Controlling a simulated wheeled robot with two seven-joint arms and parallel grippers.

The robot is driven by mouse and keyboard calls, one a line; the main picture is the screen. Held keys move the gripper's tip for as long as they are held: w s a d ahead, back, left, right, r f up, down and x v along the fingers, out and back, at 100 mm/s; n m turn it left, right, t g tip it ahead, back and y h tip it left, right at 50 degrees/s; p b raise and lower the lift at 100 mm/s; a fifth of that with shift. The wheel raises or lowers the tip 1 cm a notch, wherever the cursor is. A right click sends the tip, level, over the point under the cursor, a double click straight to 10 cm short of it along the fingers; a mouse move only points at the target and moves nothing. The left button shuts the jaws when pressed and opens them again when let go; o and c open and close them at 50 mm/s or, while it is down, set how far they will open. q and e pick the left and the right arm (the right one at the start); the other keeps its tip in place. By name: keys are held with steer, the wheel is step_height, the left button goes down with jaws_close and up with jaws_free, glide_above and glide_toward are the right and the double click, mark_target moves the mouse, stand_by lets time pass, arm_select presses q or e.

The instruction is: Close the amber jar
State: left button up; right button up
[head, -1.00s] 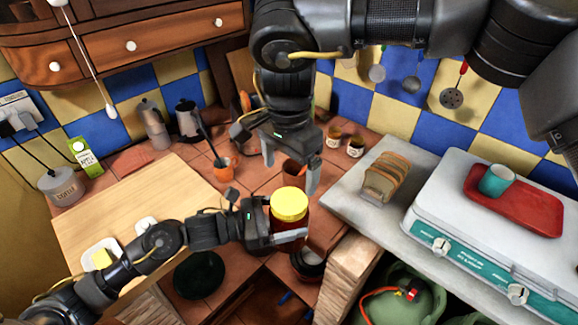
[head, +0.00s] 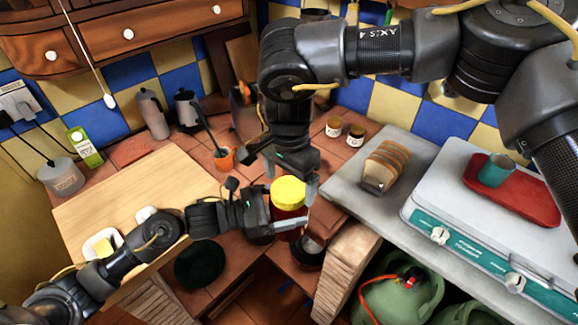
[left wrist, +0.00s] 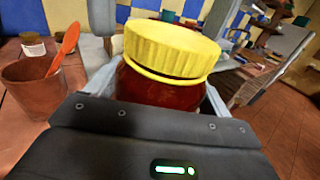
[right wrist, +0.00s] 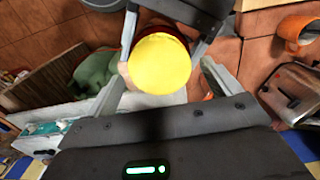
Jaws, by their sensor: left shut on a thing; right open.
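The amber jar (head: 289,213) is dark red-brown and upright, with a yellow ribbed lid (head: 289,191) on its mouth. In the left wrist view the lid (left wrist: 172,50) looks slightly tilted; whether it is threaded on, I cannot tell. My left gripper (head: 288,222) is shut around the jar's body (left wrist: 160,88), holding it from the left. My right gripper (head: 291,177) points down, open, its fingers on either side just above the lid. In the right wrist view the lid (right wrist: 160,64) lies between and beyond its fingers (right wrist: 163,82).
A wooden board (head: 130,205) lies at left. An orange mug (head: 225,158) stands behind the grippers. Small jars (head: 334,128) stand at the back.

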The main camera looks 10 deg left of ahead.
steer(key=shift+f, duration=0.55)
steer(key=shift+c, duration=0.4)
